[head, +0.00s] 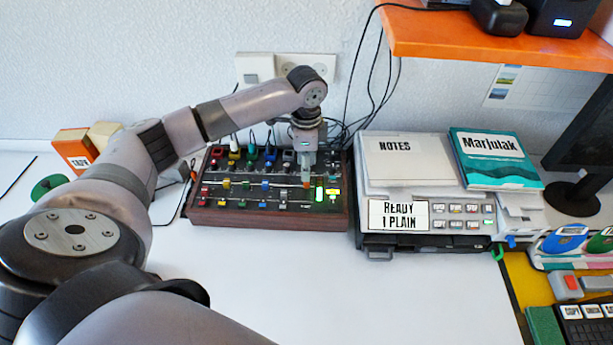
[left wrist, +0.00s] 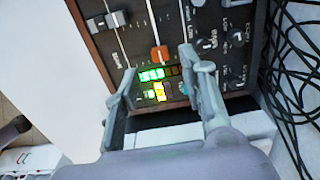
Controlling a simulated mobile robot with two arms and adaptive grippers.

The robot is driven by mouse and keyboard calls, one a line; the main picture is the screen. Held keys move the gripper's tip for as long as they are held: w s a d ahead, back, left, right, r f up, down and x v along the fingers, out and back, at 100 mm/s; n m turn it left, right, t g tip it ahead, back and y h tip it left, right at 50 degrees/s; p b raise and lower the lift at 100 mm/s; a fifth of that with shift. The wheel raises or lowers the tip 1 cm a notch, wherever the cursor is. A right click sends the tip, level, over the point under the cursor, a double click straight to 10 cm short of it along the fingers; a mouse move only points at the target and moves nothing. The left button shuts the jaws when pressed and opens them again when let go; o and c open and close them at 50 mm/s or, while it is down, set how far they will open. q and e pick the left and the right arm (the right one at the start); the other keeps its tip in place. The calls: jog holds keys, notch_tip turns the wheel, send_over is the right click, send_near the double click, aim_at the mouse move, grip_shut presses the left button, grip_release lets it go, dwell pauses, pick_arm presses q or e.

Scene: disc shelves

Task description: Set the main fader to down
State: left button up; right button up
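The mixer (head: 270,219) is a dark panel with a wooden front, several coloured fader caps and knobs. My left gripper (head: 306,180) points down over its right part. In the left wrist view the mixer panel (left wrist: 140,38) shows an orange fader cap (left wrist: 160,54) in a slot, just beyond and between the fingertips of my left gripper (left wrist: 167,71). The fingers are apart, with no cap visibly clamped. A grey fader cap (left wrist: 107,21) sits in another slot. I cannot read which fader is labelled main. My right gripper is not in view.
Lit green indicators (left wrist: 153,75) are beside the orange cap. Black cables (left wrist: 292,80) run along the mixer. A printer (head: 440,215) with a notes sheet stands close to its right. An orange shelf (head: 480,40) overhangs at upper right. The white table in front is clear.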

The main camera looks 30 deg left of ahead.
aim_at(306, 183)
pick_arm(q)
jog(key=shift+f, duration=2.7)
jog(key=shift+c, duration=0.5)
grip_shut()
